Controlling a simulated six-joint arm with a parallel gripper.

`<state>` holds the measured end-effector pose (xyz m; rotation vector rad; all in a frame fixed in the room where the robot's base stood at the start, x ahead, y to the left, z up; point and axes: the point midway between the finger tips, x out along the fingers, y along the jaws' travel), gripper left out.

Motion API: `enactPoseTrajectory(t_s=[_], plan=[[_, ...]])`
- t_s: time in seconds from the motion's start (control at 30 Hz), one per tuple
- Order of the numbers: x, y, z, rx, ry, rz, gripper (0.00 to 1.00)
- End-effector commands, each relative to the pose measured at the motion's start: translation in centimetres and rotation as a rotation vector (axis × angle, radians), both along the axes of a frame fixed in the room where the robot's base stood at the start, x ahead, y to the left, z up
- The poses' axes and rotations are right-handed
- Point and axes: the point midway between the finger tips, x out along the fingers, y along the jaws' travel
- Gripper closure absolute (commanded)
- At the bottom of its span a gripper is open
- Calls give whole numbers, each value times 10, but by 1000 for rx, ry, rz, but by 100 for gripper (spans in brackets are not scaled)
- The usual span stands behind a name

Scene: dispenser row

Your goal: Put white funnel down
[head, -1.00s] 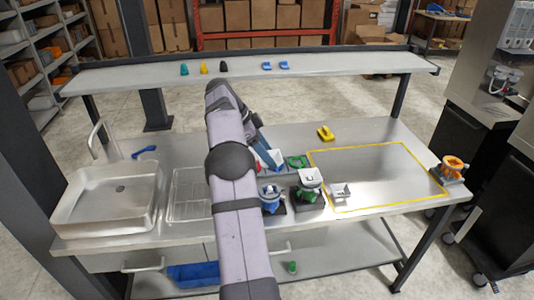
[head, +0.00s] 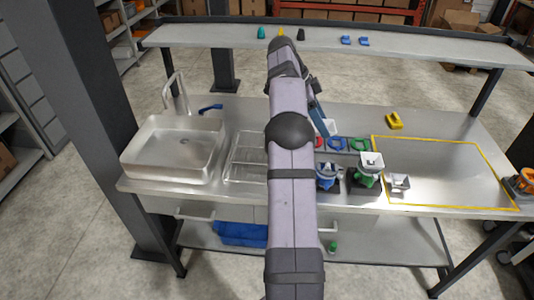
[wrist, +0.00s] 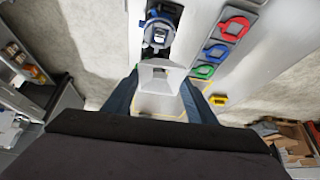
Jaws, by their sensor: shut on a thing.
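The white funnel (wrist: 160,75) is between the two blue fingers of my gripper (wrist: 160,92) in the wrist view, with its square mouth facing the camera. In the head view my arm hides most of the gripper, and a white piece, apparently the funnel (head: 330,127), shows by a blue finger above the coloured rings. My gripper is shut on it. Another white funnel (head: 372,160) sits on the green dispenser, and a small white funnel-like piece (head: 399,182) stands to its right.
A blue dispenser (head: 327,177) stands left of the green one. Blue (head: 336,143) and green (head: 360,144) rings lie behind. A yellow outline (head: 440,139) marks mostly bare bench at right, with a yellow part (head: 394,121) behind. A sink (head: 175,148) is at left.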

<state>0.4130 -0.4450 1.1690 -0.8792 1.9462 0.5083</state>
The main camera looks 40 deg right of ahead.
Motion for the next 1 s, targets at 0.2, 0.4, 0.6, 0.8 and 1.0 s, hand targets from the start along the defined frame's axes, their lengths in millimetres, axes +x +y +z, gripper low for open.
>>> enactPoseTrajectory(t_s=[0.2, 0.4, 0.6, 0.8, 1.0], plan=[[18, 21, 13, -2, -1, 51, 72], [22, 40, 17, -2, 1, 85, 72], [25, 60, 13, -2, 2, 123, 72], [34, 87, -8, -3, 4, 250, 72], [43, 100, -39, -3, 4, 460, 72]])
